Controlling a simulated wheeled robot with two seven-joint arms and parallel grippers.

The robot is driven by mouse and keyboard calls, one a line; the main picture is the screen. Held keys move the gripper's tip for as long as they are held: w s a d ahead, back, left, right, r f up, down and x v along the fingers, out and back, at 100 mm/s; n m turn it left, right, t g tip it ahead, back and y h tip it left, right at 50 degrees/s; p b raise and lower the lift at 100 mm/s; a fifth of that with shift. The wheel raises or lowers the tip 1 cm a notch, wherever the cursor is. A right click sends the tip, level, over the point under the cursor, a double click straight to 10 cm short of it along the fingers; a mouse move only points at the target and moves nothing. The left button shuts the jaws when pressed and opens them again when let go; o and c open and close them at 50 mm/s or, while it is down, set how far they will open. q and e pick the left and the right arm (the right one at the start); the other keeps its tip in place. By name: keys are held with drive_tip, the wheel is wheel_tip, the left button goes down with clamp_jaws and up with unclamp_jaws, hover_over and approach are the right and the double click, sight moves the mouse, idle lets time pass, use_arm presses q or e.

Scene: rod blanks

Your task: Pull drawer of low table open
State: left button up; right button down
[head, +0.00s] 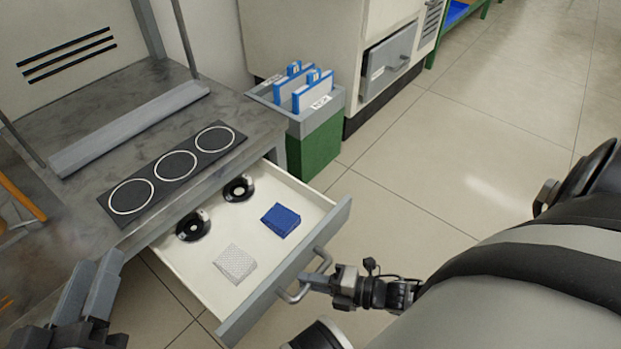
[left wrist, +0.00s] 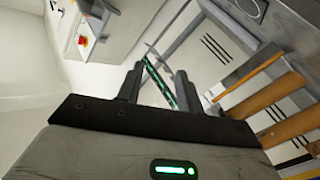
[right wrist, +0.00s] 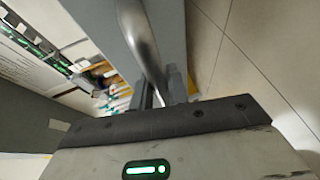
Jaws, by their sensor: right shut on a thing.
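The low table (head: 215,111) stands at the left in the head view, with a grey top. Its drawer (head: 284,271) is pulled well out, so the white inside shows. My right gripper (head: 312,282) is shut on the drawer's grey bar handle (head: 323,262). In the right wrist view the metal handle (right wrist: 138,35) runs down between the fingers (right wrist: 162,88). My left gripper (head: 92,288) is open and empty, left of the drawer near the table's front. It also shows in the left wrist view (left wrist: 160,88) with its fingers apart.
In the drawer lie two black discs (head: 193,225), a blue block (head: 281,220) and a white textured block (head: 235,263). A green and grey bin (head: 315,150) with blue-and-white items stands behind the drawer. Tiled floor (head: 400,200) is clear to the right.

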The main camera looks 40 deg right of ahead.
drive_tip(key=c, duration=1.4)
unclamp_jaws()
drive_tip(key=shift+o, duration=0.2)
drive_tip(key=shift+s+d, duration=0.1)
